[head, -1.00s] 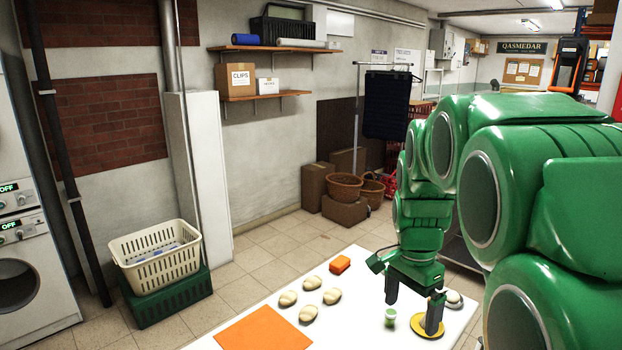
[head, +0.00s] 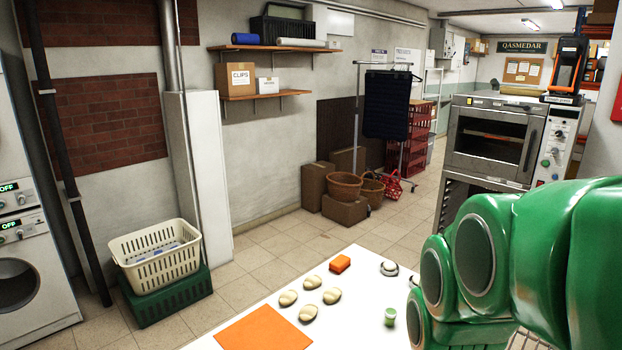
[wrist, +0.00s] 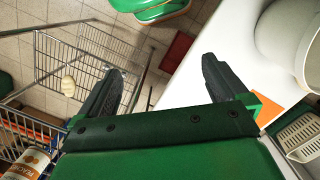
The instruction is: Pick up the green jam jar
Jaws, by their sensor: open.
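The green jam jar (head: 390,316) is small, with a pale lid, and stands upright on the white table near its right side in the head view. I do not see it in the wrist view. My gripper is hidden or out of frame in the head view. In the wrist view my gripper (wrist: 162,66) is open, with its two dark fingers wide apart and nothing between them. Beyond the fingers are the table edge, the floor and a wire cart, so the gripper is away from the jar.
The white table (head: 345,262) also holds several pale dough-like lumps, an orange block (head: 340,263), an orange sheet (head: 263,330) and a silver bell-like item (head: 389,268). A wire cart (wrist: 75,62) with a can (wrist: 28,163) is beside my gripper. A large pale vessel (wrist: 285,35) shows at upper right.

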